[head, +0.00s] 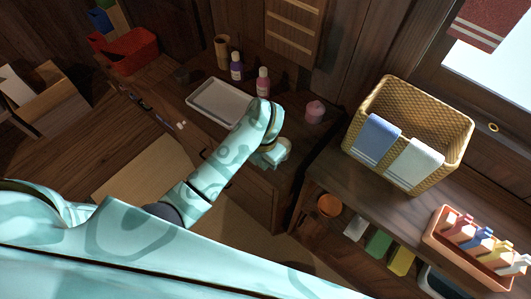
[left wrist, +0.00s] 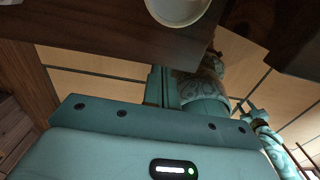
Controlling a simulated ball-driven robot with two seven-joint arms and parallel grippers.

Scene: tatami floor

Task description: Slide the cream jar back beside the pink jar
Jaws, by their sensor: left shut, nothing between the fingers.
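The cream jar (head: 285,145) stands near the front edge of the dark wooden cabinet top, partly hidden by my left gripper. Its pale round body also shows at the top of the left wrist view (left wrist: 180,10), cut by the frame. The pink jar (head: 314,112) stands farther back and to the right, apart from the cream jar. My left gripper (head: 273,157) is shut and empty, right by the near side of the cream jar; I cannot tell if they touch. Its closed fingers also show in the left wrist view (left wrist: 164,82).
A white tray (head: 208,112) lies left of my forearm. A purple bottle (head: 237,68), a pink bottle (head: 263,82) and a brown cylinder (head: 222,50) stand behind. A wicker basket (head: 448,110) with towels is on the right-hand shelf. Bare wood lies between the two jars.

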